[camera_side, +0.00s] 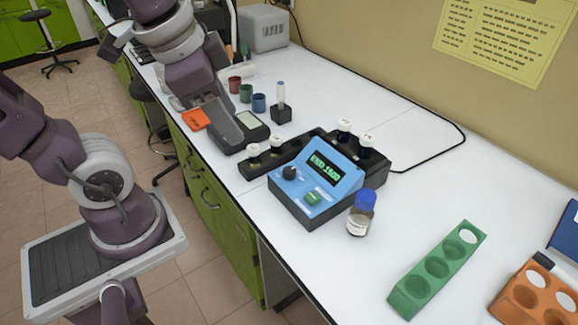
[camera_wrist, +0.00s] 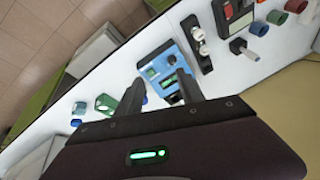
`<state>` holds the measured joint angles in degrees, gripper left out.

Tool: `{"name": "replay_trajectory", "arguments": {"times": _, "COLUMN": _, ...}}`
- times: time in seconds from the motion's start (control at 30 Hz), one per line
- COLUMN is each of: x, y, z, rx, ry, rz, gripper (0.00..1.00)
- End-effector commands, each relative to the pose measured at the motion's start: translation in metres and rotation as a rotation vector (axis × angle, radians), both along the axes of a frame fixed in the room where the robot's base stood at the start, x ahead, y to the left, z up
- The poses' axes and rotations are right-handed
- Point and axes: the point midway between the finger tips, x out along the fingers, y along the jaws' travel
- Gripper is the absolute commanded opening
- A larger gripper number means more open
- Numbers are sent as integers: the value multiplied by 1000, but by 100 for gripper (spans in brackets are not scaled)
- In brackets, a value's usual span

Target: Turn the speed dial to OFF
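The blue device (camera_side: 318,182) stands on the white bench in the side view, with a lit green display (camera_side: 327,168) reading roughly "END.1500". Its black speed dial (camera_side: 290,173) is at the front left of the panel, with a green button (camera_side: 313,197) to its right. The dial's marks are too small to read. In the wrist view the dial (camera_wrist: 171,59) shows on the blue panel, beyond my gripper (camera_wrist: 160,76). The two dark fingers are apart with nothing between them, and appear clear of the device.
Dark racks with white-capped vials (camera_side: 344,125) flank the device. A blue-capped bottle (camera_side: 361,212) stands close at its right. A dark instrument (camera_side: 232,128) and coloured cups (camera_side: 258,103) lie farther back. A green rack (camera_side: 437,270) is at the right; bench between is clear.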

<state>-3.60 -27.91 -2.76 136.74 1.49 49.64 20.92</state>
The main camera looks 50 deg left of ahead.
Motion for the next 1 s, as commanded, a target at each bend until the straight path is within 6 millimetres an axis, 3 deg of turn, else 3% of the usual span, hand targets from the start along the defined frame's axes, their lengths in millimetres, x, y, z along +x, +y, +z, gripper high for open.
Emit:
{"name": "replay_trajectory", "arguments": {"times": 0.1, "x": 56, "y": 11, "z": -28, "rx": 136, "ry": 169, "rz": -376, "gripper": 51}}
{"name": "replay_trajectory", "arguments": {"times": 0.2, "x": 96, "y": 19, "z": -63, "rx": 187, "ry": 276, "rz": -714, "gripper": 51}}
{"name": "replay_trajectory", "arguments": {"times": 0.33, "x": 127, "y": 26, "z": -105, "rx": 189, "ry": 342, "rz": -1037, "gripper": 51}}
{"name": "replay_trajectory", "arguments": {"times": 0.5, "x": 139, "y": 29, "z": -131, "rx": 182, "ry": 358, "rz": -1193, "gripper": 51}}
{"name": "replay_trajectory", "arguments": {"times": 0.8, "x": 138, "y": 28, "z": -185, "rx": 182, "ry": 360, "rz": -1198, "gripper": 51}}
{"name": "replay_trajectory", "arguments": {"times": 1.0, "x": 139, "y": 29, "z": -198, "rx": 185, "ry": 356, "rz": -1195, "gripper": 51}}
